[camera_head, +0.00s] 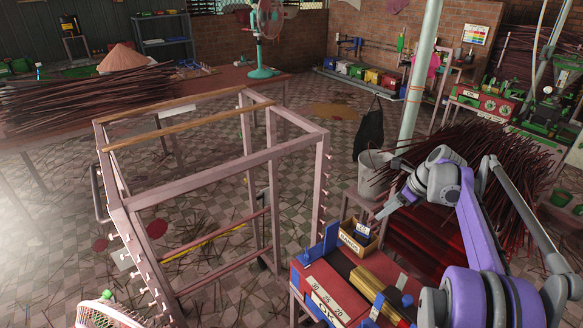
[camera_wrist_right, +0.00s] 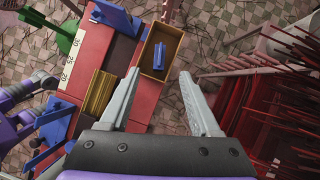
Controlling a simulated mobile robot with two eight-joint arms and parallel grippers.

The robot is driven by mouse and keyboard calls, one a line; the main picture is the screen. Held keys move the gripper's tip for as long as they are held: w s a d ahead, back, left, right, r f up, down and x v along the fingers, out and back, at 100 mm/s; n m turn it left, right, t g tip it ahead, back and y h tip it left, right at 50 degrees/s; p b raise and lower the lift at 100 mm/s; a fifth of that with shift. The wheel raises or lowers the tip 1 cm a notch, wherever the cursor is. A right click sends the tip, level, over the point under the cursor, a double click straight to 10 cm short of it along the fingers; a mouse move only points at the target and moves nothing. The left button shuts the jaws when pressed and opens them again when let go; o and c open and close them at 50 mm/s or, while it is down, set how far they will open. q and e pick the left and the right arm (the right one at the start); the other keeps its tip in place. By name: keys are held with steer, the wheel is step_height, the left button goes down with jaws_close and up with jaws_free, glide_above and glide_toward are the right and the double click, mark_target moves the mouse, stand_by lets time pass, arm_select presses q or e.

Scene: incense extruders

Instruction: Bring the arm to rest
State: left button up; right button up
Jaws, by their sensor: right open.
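My right arm (camera_head: 460,200) reaches in from the lower right in the head view, purple and grey. Its gripper (camera_head: 384,206) hangs above and to the right of a small wooden box. In the right wrist view the two grey fingers of the right gripper (camera_wrist_right: 158,85) stand apart with nothing between them. The wooden box (camera_wrist_right: 171,37) lies past the fingertips and holds a blue piece (camera_wrist_right: 160,56). The box also shows in the head view (camera_head: 345,244). My left gripper is not in view.
A pink metal frame (camera_head: 200,190) fills the middle. Dark red incense sticks (camera_head: 480,165) are heaped on the right, near a grey bucket (camera_head: 371,180).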

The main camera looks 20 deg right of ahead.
steer(key=shift+a, duration=0.1)
steer(key=s+a+n+h, duration=0.1)
steer(key=s+a+n, duration=0.4)
steer(key=a, duration=0.4)
steer(key=s+a+n+h, duration=0.1)
steer(key=s+a+n, duration=0.2)
steer(key=a+n, duration=0.6)
steer(key=s+a+f+n, duration=0.4)
steer(key=s+a+n, duration=0.2)
steer(key=s+n, duration=0.1)
steer(key=s+a+f+n+h, duration=0.1)
steer(key=s+a+f+n, duration=0.4)
steer(key=s+n, duration=0.3)
steer(key=shift+s+a+f+t, duration=0.25)
steer(key=shift+s+a+t, duration=0.15)
steer(key=shift+s+a, duration=0.4)
steer(key=shift+w, duration=0.1)
